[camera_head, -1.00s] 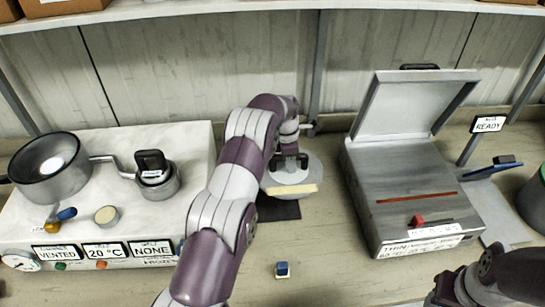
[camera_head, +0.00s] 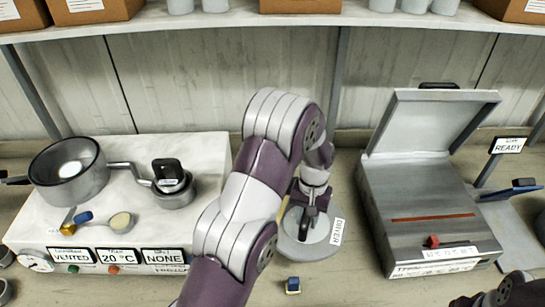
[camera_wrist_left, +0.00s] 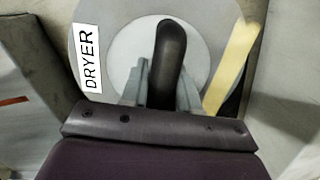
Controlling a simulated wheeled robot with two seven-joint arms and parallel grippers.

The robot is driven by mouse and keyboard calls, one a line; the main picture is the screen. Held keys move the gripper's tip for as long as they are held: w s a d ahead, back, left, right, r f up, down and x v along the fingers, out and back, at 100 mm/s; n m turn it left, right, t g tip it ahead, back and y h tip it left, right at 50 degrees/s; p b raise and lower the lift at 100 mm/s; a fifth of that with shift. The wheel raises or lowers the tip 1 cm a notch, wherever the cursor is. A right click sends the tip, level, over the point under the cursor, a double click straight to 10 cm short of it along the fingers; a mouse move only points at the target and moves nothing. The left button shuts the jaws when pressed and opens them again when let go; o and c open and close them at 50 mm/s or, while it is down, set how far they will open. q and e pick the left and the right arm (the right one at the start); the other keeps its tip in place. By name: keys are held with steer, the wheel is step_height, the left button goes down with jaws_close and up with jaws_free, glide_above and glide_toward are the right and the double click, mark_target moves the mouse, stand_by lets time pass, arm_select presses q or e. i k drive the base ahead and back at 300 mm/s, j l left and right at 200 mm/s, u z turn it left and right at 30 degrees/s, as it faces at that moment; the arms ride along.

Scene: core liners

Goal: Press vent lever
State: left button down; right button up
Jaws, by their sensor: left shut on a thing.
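The vent lever looks to be the small brass lever with a blue grip (camera_head: 84,217) on the front left of the white machine (camera_head: 215,160), above the VENTED display (camera_head: 73,255). My left gripper (camera_head: 308,205) is well to the right of it, shut on the black handle (camera_wrist_left: 170,60) of a round grey lid (camera_head: 318,243) labelled DRYER. The lid also shows in the left wrist view (camera_wrist_left: 208,45), with a pale yellow strip beside the handle. I cannot tell whether the lid is raised or resting. Only a dark part of my right arm shows at bottom right.
A steel pot (camera_head: 70,172) and a smaller black-handled vessel (camera_head: 173,188) stand on the white machine. A small blue block (camera_head: 293,285) lies on the front bench.

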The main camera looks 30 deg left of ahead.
mark_target(87, 216)
steer(key=k+j+z, duration=0.2)
steer(key=z, duration=0.2)
steer(key=k+j+z, duration=0.5)
steer(key=z, duration=0.25)
steer(key=k+j+z, duration=0.2)
steer(key=z, duration=0.15)
steer(key=k+l, duration=0.05)
steer(key=k, duration=0.05)
